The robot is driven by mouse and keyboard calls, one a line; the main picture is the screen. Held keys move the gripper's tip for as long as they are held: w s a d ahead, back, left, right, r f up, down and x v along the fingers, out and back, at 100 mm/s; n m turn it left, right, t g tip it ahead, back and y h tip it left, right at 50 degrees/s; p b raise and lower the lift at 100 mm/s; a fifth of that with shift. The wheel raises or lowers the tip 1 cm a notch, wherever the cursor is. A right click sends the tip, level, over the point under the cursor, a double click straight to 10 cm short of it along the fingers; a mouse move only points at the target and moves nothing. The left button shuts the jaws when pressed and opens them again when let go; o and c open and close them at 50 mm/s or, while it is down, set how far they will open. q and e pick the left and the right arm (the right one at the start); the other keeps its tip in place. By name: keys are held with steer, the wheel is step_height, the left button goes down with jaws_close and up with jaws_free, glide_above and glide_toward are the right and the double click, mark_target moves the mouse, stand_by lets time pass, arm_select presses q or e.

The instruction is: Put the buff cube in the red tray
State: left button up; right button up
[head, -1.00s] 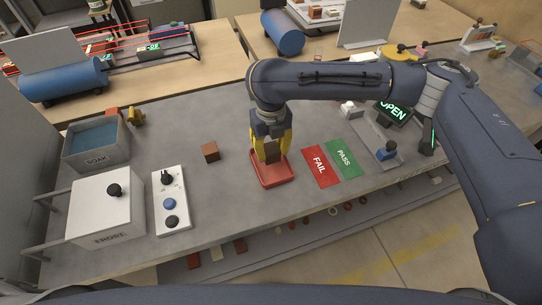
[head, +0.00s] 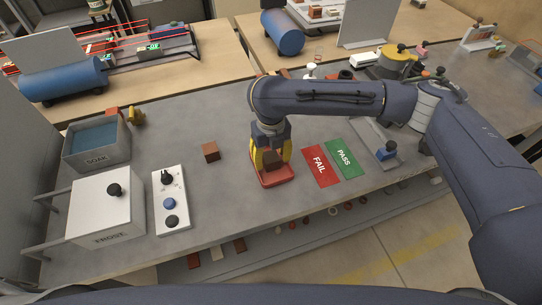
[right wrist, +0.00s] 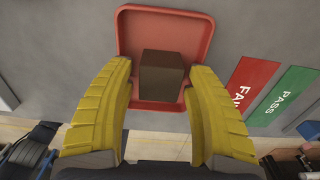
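The red tray (head: 272,183) lies on the grey bench, left of the FAIL mat. A cube (right wrist: 162,78) that looks dark brown in shade is over or in the tray; whether it is the buff one I cannot tell. My right gripper (head: 271,158) reaches down at the tray with its yellow fingers on either side of this cube. In the right wrist view the fingers (right wrist: 161,66) look spread wider than the cube, with red tray showing at its left. A second brown cube (head: 211,151) sits on the bench left of the tray. My left gripper is out of view.
The red FAIL mat (head: 320,166) and green PASS mat (head: 343,158) lie right of the tray. A control box (head: 171,202), a white FROST box (head: 104,206) and a SOAK tub (head: 97,158) stand at the left. The bench's front edge is near the tray.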

mark_target(271, 156)
step_height(271, 156, up, 12)
steer(key=shift+r, duration=0.2)
stand_by(0.8)
stand_by(0.4)
